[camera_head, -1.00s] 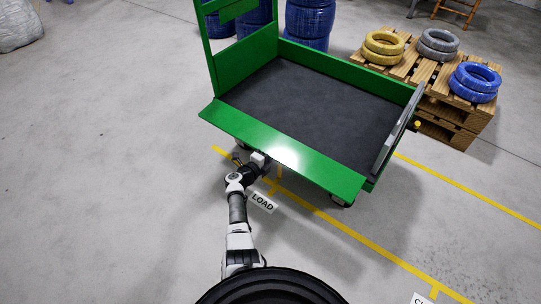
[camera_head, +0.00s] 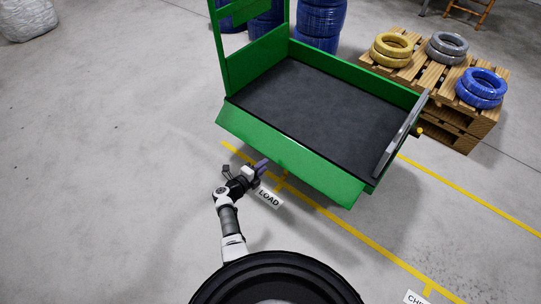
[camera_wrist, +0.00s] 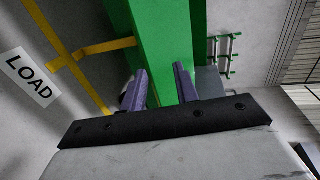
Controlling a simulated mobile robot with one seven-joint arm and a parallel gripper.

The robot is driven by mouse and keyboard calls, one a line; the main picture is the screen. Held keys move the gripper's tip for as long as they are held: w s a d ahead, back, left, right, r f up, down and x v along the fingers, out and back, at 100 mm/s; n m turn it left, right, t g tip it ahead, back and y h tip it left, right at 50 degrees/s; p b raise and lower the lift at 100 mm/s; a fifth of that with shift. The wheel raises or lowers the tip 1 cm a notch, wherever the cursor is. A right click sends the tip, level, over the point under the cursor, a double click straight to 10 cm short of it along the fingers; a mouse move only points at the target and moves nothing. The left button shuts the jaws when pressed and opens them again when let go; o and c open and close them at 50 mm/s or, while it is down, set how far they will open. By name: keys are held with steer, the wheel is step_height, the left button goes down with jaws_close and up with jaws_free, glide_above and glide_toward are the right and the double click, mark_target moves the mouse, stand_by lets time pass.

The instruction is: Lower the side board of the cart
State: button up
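The green cart (camera_head: 340,63) stands in front of me with its dark bed (camera_head: 320,105) showing. Its near side board (camera_head: 290,158) is folded outward and slopes down from the bed's edge. My gripper (camera_head: 262,168) is just outside the board, near its lower edge and left of its middle. In the wrist view my gripper (camera_wrist: 161,75) shows two purple fingers apart with nothing between them. The green board (camera_wrist: 160,30) shows beyond the fingertips; I cannot tell whether they touch it.
A wooden pallet (camera_head: 455,92) with yellow, grey and blue coils stands behind the cart at right. Blue coil stacks (camera_head: 318,22) are behind it. A yellow floor line and a LOAD sign (camera_head: 269,196) lie below the gripper.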

steer(key=p+v, duration=0.1)
steer(key=v, duration=0.2)
steer(key=shift+s+a, duration=0.15)
steer(key=shift+s, duration=0.15)
